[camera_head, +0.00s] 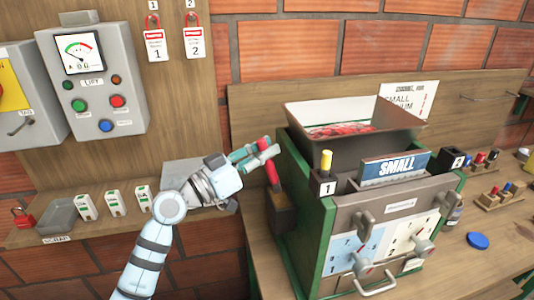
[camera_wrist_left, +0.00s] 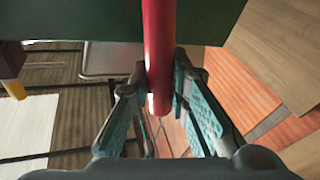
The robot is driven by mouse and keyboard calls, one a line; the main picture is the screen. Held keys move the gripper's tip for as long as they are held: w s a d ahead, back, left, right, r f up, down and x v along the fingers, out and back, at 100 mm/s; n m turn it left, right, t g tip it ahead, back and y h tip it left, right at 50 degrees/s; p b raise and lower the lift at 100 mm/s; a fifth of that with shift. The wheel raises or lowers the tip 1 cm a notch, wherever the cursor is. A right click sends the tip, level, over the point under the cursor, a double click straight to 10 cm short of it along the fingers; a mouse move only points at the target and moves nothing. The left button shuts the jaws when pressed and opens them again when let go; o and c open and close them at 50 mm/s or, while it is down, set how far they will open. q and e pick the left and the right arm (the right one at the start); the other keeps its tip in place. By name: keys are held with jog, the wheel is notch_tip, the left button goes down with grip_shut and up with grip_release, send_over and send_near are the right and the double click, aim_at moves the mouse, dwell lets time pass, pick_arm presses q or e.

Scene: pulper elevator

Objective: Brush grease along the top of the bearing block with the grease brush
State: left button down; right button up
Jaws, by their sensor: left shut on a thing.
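My left gripper (camera_head: 256,157) is shut on a red handle (camera_head: 270,172), which looks like that of the grease brush, at the left side of the green-sided machine. The handle stands nearly upright, slightly tilted. Its lower end meets a dark brown box (camera_head: 282,212) beside the machine; the bristles are hidden. In the left wrist view, the red handle (camera_wrist_left: 158,50) runs between the two teal-padded fingers (camera_wrist_left: 160,98), its rounded end showing between them. I cannot tell for sure which part is the bearing block. My right gripper is out of view.
A yellow-topped item (camera_head: 326,162) stands in a holder marked 1. A control box (camera_head: 92,80) hangs at left. Small tools and a blue disc (camera_head: 477,240) lie at right.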

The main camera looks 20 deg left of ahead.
pick_arm(q)
jog(key=shift+w+a+f+b, duration=0.2)
jog(key=shift+w+a+b, duration=0.1)
jog(key=shift+w+b, duration=0.3)
jog(key=shift+w+a+r, duration=0.1)
jog(key=shift+w+a, duration=0.1)
jog(key=shift+w, duration=0.05)
jog(key=shift+s+d+r, duration=0.1)
jog(key=shift+s+d, duration=0.2)
jog(key=shift+s, duration=0.2)
jog(key=shift+s+d+p, duration=0.25)
jog(key=shift+s+p, duration=0.15)
jog(key=shift+s+d+p, duration=0.5)
jog(key=shift+s+d, duration=0.1)
jog(key=shift+s, duration=0.3)
